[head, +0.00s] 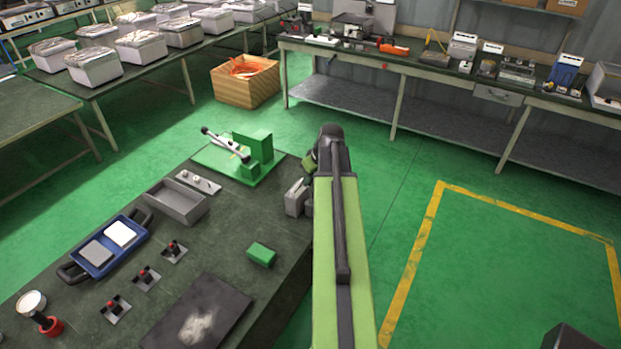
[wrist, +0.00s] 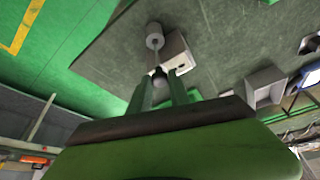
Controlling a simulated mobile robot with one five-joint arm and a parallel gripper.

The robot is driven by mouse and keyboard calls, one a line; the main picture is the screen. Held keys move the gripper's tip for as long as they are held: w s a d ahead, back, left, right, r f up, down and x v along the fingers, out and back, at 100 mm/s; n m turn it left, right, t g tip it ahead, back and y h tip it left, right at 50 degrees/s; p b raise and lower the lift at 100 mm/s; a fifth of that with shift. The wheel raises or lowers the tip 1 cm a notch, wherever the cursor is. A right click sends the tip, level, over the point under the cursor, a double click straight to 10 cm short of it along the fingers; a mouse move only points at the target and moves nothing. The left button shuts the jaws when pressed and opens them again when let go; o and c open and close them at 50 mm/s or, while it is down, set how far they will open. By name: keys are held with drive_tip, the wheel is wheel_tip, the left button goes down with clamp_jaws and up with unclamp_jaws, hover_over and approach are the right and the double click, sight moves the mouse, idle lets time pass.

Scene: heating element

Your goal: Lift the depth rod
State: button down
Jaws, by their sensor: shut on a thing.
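My gripper (wrist: 161,75) shows in the wrist view with its two green fingers close together, shut on the pale knob end of what looks like the depth rod (wrist: 157,57). The rod's thin shaft runs from the fingertips toward a grey cylinder (wrist: 154,36). I cannot tell whether the rod is clear of what is below it. A light grey block (wrist: 178,50) stands right beside it on the dark bench; it also shows in the head view (head: 295,201). In the head view my arm hides the fingers and most of the rod.
On the bench (head: 225,235) are a green block (head: 261,254), a grey open tray (head: 176,204), a green stand with a slanted rod (head: 250,155), a blue device (head: 105,248) and several red-knobbed switches. The bench edge is close by my arm, with open floor to the right.

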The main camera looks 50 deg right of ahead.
drive_tip(key=shift+w, duration=0.1)
drive_tip(key=c, duration=1.3)
unclamp_jaws()
drive_tip(key=shift+o, duration=0.2)
drive_tip(key=shift+r, duration=0.1)
drive_tip(key=p+v, duration=1.5)
drive_tip(key=v, duration=0.2)
drive_tip(key=shift+s+p, duration=0.2)
drive_tip(key=shift+p, duration=0.15)
drive_tip(key=shift+a+r, duration=0.1)
